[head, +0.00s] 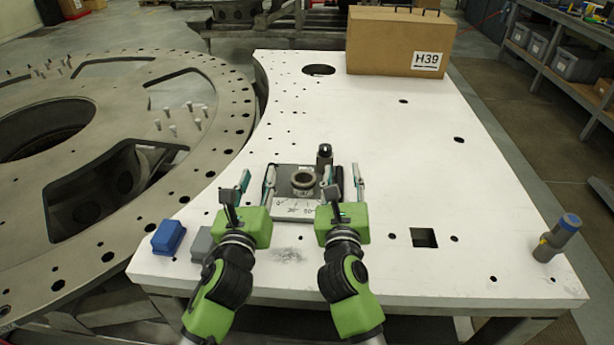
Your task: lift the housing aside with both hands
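The housing (284,184), a dark grey block with a round ring on top and a pale scaled plate on its front, sits on the white table between my two grippers. My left gripper (256,183) is just left of it, with its fingers apart and the inner finger close beside the housing's left edge. My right gripper (348,181) is on the right side, also with fingers apart and the inner finger close to the right edge. I cannot tell whether either inner finger touches the housing. I see nothing clearly gripped.
A cardboard box (394,38) marked H39 stands at the back. A blue block (168,237) and grey block (202,243) lie at the front left. A grey-blue cylinder (558,238) stands near the right edge. The white table (425,170) is mostly clear to the right, with holes.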

